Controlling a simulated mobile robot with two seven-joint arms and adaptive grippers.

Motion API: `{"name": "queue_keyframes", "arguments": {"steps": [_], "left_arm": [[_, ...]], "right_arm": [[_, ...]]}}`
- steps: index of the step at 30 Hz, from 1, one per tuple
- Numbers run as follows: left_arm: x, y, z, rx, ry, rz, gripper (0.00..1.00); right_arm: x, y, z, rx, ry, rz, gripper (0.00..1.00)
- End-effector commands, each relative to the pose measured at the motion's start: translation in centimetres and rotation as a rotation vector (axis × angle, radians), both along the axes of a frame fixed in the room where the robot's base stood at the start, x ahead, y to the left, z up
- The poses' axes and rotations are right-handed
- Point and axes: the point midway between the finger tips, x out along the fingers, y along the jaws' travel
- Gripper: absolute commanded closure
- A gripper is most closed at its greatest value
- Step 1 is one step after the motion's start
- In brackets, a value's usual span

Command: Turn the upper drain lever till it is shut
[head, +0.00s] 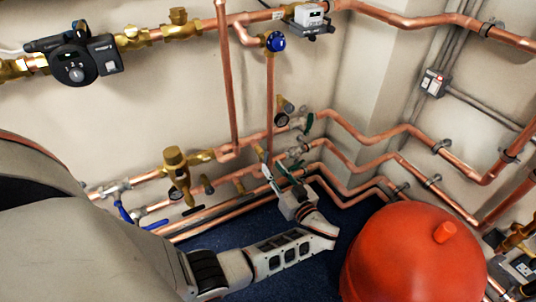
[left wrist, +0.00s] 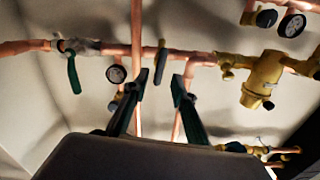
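In the left wrist view, a small dark lever (left wrist: 160,62) on a brass drain fitting hangs from the upper copper pipe, between two vertical pipes. I take it for the upper drain lever. In the head view the matching brass fitting (head: 260,152) is small and its lever is hard to make out. My left gripper (head: 274,168) reaches in from below. In the left wrist view, its two fingers (left wrist: 158,88) are apart, with the lever's lower end between their tips in the picture. I cannot tell whether they touch it. My right gripper is not in view.
A green-handled valve (left wrist: 73,72) and a round gauge (left wrist: 117,73) sit close by on the pipework. A brass filter body (head: 177,168) hangs to the left in the head view. A red tank (head: 410,255) stands to the right of my arm. Parallel copper pipes run along the wall.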

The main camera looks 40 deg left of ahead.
Motion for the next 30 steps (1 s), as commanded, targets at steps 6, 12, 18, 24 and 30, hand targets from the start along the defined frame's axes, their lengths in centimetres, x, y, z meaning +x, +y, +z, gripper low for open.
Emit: {"name": "queue_keyframes", "arguments": {"steps": [6, 12, 18, 24, 30], "left_arm": [[1.3, 2.9, 0.2, 0.002, -0.001, 0.000, 0.74], [1.7, 4.0, 0.1, 0.000, 0.001, -0.001, 0.74], [1.8, 4.1, 0.0, -0.001, 0.001, -0.001, 0.74], [1.8, 4.1, 0.0, -0.001, 0.001, 0.000, 1.00], [1.7, 4.1, 0.0, 0.000, 0.003, 0.000, 1.00]], "right_arm": [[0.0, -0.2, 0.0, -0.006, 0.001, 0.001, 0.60], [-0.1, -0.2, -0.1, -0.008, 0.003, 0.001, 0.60], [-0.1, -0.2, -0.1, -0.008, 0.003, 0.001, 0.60], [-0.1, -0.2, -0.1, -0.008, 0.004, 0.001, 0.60], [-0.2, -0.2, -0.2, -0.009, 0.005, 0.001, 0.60]]}}
